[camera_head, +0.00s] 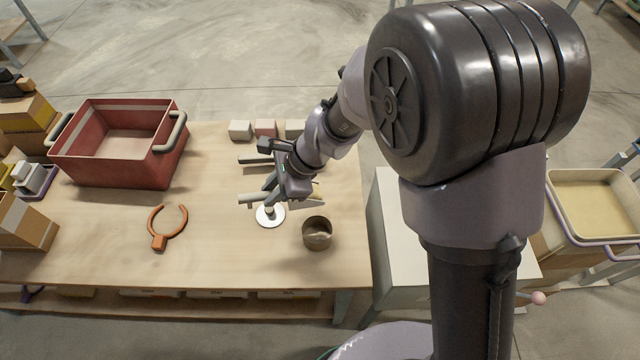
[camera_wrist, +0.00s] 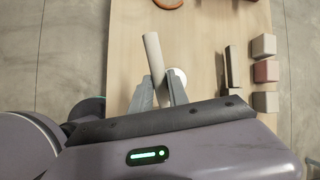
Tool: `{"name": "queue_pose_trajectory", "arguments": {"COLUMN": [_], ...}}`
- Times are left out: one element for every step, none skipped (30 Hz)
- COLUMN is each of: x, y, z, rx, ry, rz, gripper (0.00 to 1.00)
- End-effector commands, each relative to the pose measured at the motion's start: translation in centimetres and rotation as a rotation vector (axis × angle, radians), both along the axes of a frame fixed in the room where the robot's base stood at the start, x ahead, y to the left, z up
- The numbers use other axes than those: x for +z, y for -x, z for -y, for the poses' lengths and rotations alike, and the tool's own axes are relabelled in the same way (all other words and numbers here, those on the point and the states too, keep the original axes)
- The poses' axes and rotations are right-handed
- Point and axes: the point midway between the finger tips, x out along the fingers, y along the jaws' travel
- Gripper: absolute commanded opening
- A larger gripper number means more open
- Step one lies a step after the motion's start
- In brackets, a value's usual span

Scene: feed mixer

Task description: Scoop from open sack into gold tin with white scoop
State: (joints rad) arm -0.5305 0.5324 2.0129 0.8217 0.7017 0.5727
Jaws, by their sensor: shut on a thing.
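My gripper (camera_head: 272,196) is shut on a pale grey-white handle, which I take to be the white scoop (camera_wrist: 152,52). The handle sticks out to the left of the fingers in the head view; the scoop's bowl is not clearly seen. The gripper is above the table, beside and left of a small gold-brown round tin (camera_head: 317,234). The tin stands upright and open, with something pale inside it. I cannot make out an open sack for certain. A cream open container (camera_head: 562,178) with tan contents stands at the far right.
A white disc (camera_head: 270,217) is below my gripper. An orange open ring tool (camera_head: 159,242) lies to its left. A red crate (camera_head: 120,175) stands at the back left. Small blocks (camera_head: 241,130) line the back edge. A pale cabinet (camera_head: 390,215) is right of the table.

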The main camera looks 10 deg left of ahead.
Motion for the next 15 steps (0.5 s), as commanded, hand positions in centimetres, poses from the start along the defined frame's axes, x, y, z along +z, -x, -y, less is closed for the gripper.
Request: {"name": "queue_pose_trajectory", "arguments": {"x": [0.9,0.9,1.0,1.1,1.1,1.1,1.0,1.0,0.9,0.8,0.7,0.6,0.5,0.4,0.3], "y": [1.1,1.5,1.9,2.0,2.2,2.4,2.4,2.5,2.5,2.5,2.5,2.5,2.5,2.5,2.5], "z": [-0.9,-1.3,-1.6,-1.8,-1.9,-2.0,-2.0,-2.0,-2.1,-2.1,-2.1,-2.1,-2.1,-2.1,-2.1], "rx": [-0.068,-0.110,-0.156,-0.183,-0.205,-0.225,-0.237,-0.244,-0.251,-0.253,-0.253,-0.253,-0.252,-0.252,-0.252], "ry": [0.001,0.001,0.001,0.000,0.000,0.000,0.000,0.000,-0.001,-0.001,-0.001,-0.001,-0.001,-0.001,-0.001], "rz": [0.000,-0.001,0.000,0.001,0.000,0.000,0.000,0.001,0.000,0.000,0.000,0.000,0.000,0.000,0.000], "gripper": [0.00,0.00,0.00,0.00,0.00,0.00,0.00,0.00,0.00,0.00,0.00,0.00,0.00,0.00,0.00]}}
